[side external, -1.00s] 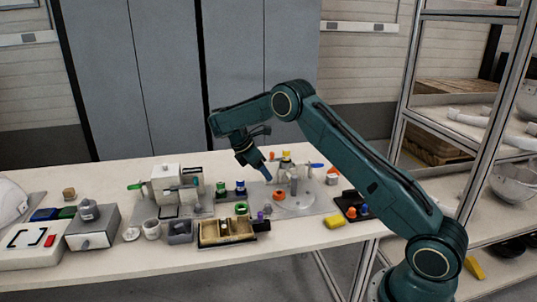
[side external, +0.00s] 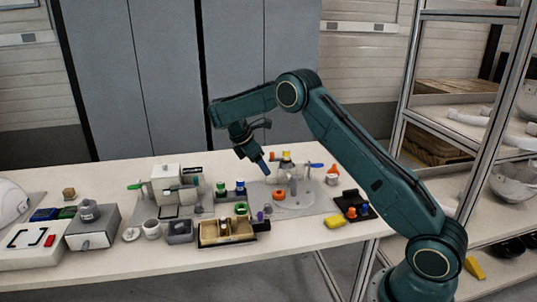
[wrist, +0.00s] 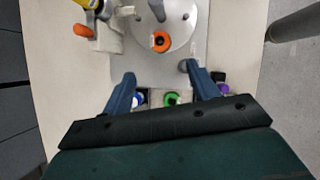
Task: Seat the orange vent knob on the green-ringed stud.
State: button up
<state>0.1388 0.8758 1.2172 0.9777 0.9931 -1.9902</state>
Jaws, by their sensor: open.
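An orange piece (side external: 279,195) sits on the pale round plate; it also shows in the wrist view as an orange ring with a dark centre (wrist: 160,42). A second orange knob (side external: 352,213) stands in a black tray; I cannot tell for sure which is the vent knob. A green ring (side external: 241,208), seen from above in the wrist view (wrist: 171,98), lies left of the plate; whether a stud stands in it is unclear. My gripper (side external: 266,170) is open and empty above the table; in the wrist view its fingers (wrist: 160,74) are spread.
The round plate (side external: 303,203) bears a grey post (side external: 293,187). A yellow and orange clamp (wrist: 88,18) stands beside it. The front table edge is clear.

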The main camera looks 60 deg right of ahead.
jog(key=s+a+r+m+t+y, duration=0.1)
jog(key=s+a+r+m, duration=0.1)
jog(key=s+a+r, duration=0.3)
jog(key=s+a+r+m+t, duration=0.1)
jog(key=s+r+m+t, duration=0.1)
jog(key=r, duration=0.5)
jog(key=s+a+r+m+t+y, duration=0.1)
jog(key=s+a+r, duration=0.3)
jog(key=r, duration=0.1)
jog(key=s+a+m+t+y, duration=0.1)
jog(key=s+a, duration=0.4)
jog(key=s, duration=0.6)
jog(key=s+a+m+t+y, duration=0.2)
jog(key=s+a+m, duration=0.3)
jog(key=s, duration=0.6)
jog(key=shift+a+f+t, duration=0.25)
jog(key=shift+a+t, duration=0.35)
jog(key=shift+a, duration=0.1)
